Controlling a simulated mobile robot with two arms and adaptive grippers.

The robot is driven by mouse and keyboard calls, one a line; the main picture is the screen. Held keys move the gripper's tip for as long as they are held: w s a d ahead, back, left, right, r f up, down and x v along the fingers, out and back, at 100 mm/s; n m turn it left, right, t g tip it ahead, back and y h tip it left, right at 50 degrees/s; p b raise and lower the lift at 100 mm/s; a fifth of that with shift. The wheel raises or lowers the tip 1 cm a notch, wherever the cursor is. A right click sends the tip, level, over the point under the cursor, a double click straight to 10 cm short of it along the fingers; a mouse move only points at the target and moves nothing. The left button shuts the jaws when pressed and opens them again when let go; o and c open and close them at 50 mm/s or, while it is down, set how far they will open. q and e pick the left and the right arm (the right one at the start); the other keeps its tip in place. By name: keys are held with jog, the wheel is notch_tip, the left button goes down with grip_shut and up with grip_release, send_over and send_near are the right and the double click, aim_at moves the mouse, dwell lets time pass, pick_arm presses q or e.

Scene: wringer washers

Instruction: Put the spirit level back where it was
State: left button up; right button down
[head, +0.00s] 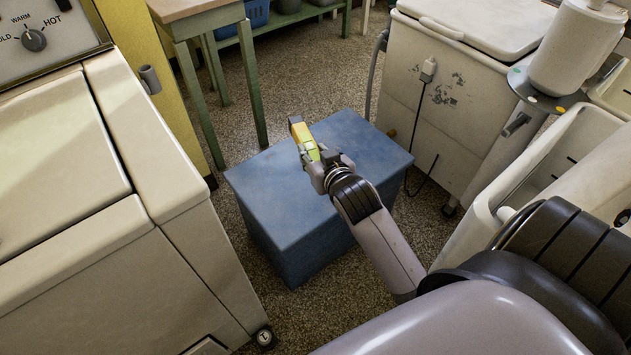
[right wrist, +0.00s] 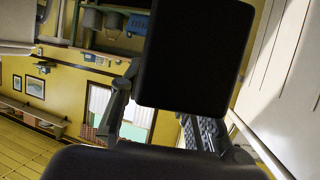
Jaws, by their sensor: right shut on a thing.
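The spirit level (head: 303,137) is a short yellow bar with an orange-brown end. It is in the jaws of my right gripper (head: 318,162), over the blue block in the head view. The level points up and slightly left in the picture, away from my arm. I cannot tell whether it touches the block. In the right wrist view, a large dark face between the fingers (right wrist: 165,125) of my right gripper is the near side of the held level (right wrist: 195,55), in shadow. My left gripper is not in view.
The blue block (head: 270,205) has a mostly bare flat top. A cream washer (head: 160,160) stands left, and white wringer washers (head: 430,105) stand right. A green-legged table (head: 247,90) and shelf with a blue basket (head: 257,13) are behind. Speckled floor (head: 310,70) is free between them.

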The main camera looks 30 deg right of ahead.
jog(key=w+d+f+m+h+b, duration=0.1)
jog(key=w+d+f+b, duration=0.4)
jog(key=w+f+b, duration=0.1)
pick_arm(q)
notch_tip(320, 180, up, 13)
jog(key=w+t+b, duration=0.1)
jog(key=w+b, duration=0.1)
jog(key=b, duration=0.2)
pick_arm(e)
jog(key=f, duration=0.5)
jog(key=f+b, duration=0.1)
jog(key=f, duration=0.5)
jog(key=f+b, duration=0.1)
jog(key=f, duration=0.4)
jog(key=shift+w+d+f, duration=0.25)
jog(key=shift+w+d, duration=0.05)
jog(key=shift+w, duration=0.1)
notch_tip(320, 180, down, 4)
jog(key=shift+r+b, duration=0.15)
jog(key=shift+b, duration=0.6)
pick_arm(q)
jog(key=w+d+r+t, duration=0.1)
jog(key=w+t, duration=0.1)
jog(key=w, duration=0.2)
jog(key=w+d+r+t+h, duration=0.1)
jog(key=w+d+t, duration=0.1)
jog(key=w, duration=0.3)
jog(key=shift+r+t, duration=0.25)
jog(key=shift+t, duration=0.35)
